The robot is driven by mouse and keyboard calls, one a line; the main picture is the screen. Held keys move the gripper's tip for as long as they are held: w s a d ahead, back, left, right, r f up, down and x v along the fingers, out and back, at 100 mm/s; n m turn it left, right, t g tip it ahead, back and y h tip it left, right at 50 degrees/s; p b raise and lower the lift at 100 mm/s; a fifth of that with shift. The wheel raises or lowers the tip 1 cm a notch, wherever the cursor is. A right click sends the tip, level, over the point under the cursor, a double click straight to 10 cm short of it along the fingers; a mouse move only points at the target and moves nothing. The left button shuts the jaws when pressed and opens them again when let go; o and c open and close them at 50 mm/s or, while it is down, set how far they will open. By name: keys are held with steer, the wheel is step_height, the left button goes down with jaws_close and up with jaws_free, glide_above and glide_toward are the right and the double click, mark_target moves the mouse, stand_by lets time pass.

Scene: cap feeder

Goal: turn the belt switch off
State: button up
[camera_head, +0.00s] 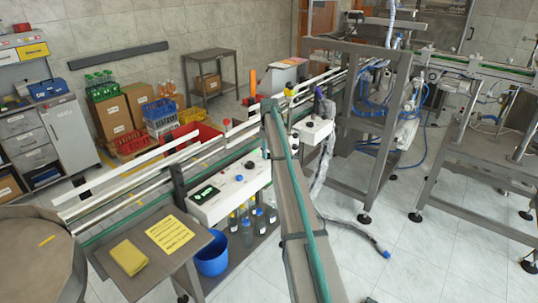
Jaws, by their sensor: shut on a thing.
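A white control box (231,197) is mounted on the side of the conveyor, left of the picture's middle. A second, smaller white box (313,132) with a dark knob (311,117) stands farther back on the right. I cannot tell which control is the belt switch, nor read its position. My gripper is not in view.
A conveyor (297,230) with a teal edge runs toward the front. A small metal table with a yellow cloth (129,257) and a yellow sheet (170,234) stands at left. A blue bucket (212,255) sits below.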

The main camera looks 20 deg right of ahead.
steer(key=shift+n, duration=0.6)
steer(key=o, duration=1.1)
steer(key=shift+o, duration=0.2)
step_height(320, 180, up, 12)
